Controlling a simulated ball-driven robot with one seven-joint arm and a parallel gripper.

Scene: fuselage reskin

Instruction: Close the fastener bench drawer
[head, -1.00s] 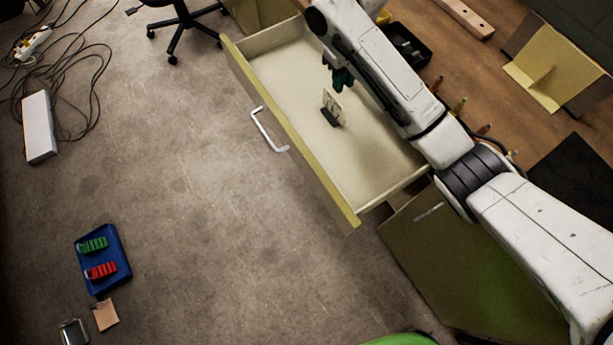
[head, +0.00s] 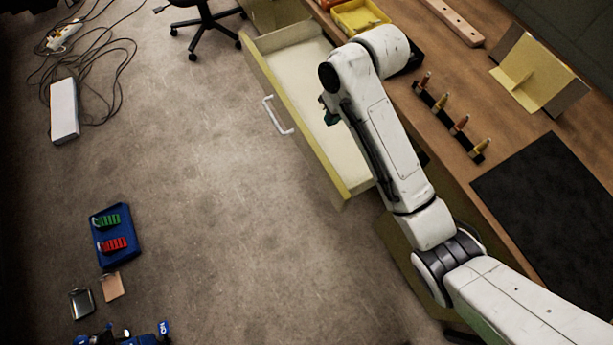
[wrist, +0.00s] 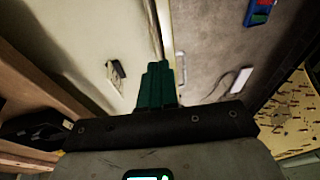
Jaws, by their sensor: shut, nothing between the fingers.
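The fastener bench drawer (head: 305,82) stands pulled out from the bench, with a yellow-green front panel (head: 290,118) and a white bar handle (head: 276,115). My gripper (head: 328,112) shows only partly in the head view, by the drawer's front panel, the rest hidden behind my forearm. In the wrist view, its green fingers (wrist: 157,82) are shut and empty. They overlap the front panel's top edge (wrist: 157,30); I cannot tell if they touch it. The pale drawer interior (wrist: 85,35) is on their left.
The wooden bench top (head: 450,95) holds a yellow bin (head: 358,15), a rack of several fasteners (head: 452,118) and a black mat (head: 550,200). An office chair (head: 200,20) is behind the drawer. A blue tray (head: 117,235) lies on the floor. The floor before the drawer is clear.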

